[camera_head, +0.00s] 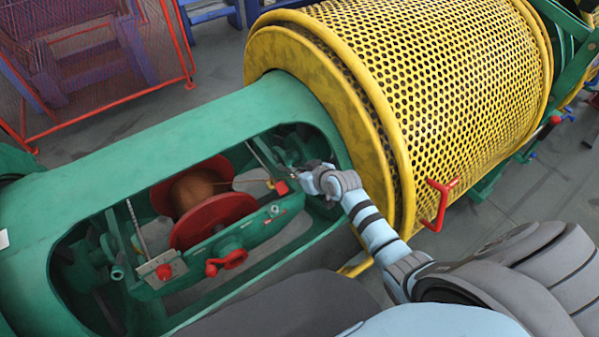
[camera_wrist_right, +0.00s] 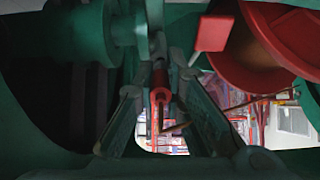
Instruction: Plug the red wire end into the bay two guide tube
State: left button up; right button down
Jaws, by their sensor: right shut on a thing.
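My right gripper (camera_head: 298,177) reaches into the right end of the green cradle opening. In the right wrist view its fingers (camera_wrist_right: 161,84) stand on either side of a small red cylinder with a hollow end, which looks like the red wire end (camera_wrist_right: 160,88). The gripper is shut on it. A thin copper wire runs from the spool (camera_head: 213,212) toward the gripper. A guide tube cannot be clearly picked out; dark green metalwork lies close beyond the fingertips. My left gripper is not in view.
The green cradle frame (camera_head: 150,150) surrounds the bay, with red knobs (camera_head: 228,261) on its near side. A red block (camera_head: 281,187) sits close to my right gripper. A yellow perforated guard (camera_head: 440,90) with a red handle (camera_head: 438,204) stands to the right.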

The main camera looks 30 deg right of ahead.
jog(key=shift+w+a+f+b, duration=0.1)
jog(key=shift+w+f+b, duration=0.3)
jog(key=shift+b, duration=0.1)
jog(key=c, duration=1.6)
grip_release()
jog(key=shift+r, duration=0.1)
jog(key=v, duration=1.2)
